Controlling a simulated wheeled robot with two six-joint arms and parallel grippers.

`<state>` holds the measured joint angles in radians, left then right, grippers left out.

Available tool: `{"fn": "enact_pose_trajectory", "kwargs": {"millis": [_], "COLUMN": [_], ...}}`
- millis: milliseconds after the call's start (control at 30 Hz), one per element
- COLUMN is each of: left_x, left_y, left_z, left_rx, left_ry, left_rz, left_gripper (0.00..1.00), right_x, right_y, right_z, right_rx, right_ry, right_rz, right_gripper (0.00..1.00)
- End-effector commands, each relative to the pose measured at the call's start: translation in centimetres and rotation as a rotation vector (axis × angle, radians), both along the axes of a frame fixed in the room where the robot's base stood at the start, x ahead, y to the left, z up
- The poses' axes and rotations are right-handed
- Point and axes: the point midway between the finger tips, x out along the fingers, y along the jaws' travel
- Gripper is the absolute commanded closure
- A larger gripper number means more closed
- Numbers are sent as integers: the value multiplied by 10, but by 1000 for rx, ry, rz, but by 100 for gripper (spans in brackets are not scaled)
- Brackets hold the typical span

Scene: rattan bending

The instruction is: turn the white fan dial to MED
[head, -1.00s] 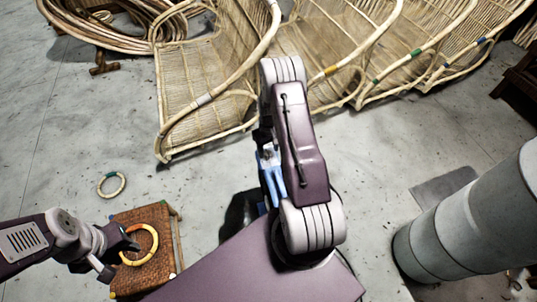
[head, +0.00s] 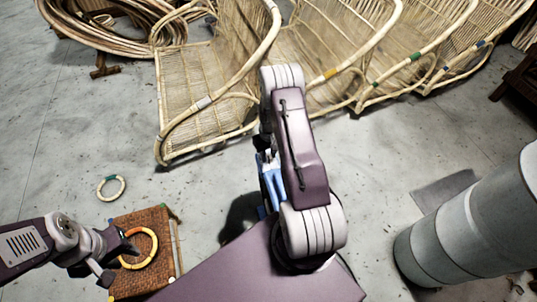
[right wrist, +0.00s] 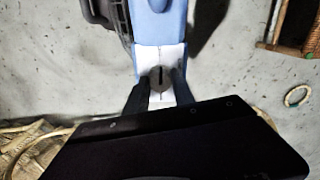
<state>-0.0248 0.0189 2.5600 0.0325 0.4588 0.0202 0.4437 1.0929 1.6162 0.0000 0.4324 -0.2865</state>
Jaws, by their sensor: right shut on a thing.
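The blue fan body (right wrist: 160,22) stands in front of me, with a white panel (right wrist: 176,56) on it. It also shows in the head view (head: 271,185), partly behind my right arm. The dial (right wrist: 157,78) is a small grey round knob with a dark line running nearly upright in the right wrist view. My right gripper (right wrist: 160,90) is shut on the dial, one dark finger on each side. No MED label can be read. My left gripper (head: 132,246) is at the lower left, by a yellow and orange ring; its finger gap cannot be made out.
The ring (head: 151,245) lies on a woven stool (head: 155,219). A smaller ring (head: 111,187) lies on the floor. Rattan chairs (head: 205,75) stand at the back, a large grey drum (head: 450,235) at the right. The floor between is mostly clear.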

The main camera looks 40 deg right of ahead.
Motion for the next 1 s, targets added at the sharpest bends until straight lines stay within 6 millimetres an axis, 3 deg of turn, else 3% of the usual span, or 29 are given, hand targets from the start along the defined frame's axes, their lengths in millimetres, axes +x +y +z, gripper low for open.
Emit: {"fn": "enact_pose_trajectory", "kwargs": {"millis": [1000], "left_x": [0], "left_y": [0], "left_z": [38], "left_rx": [0], "left_ry": [0], "left_rz": [0], "left_gripper": [64], "right_x": [2], "right_y": [3], "right_z": [1], "right_rx": [0], "right_ry": [1], "right_rz": [-911], "right_gripper": [100]}}
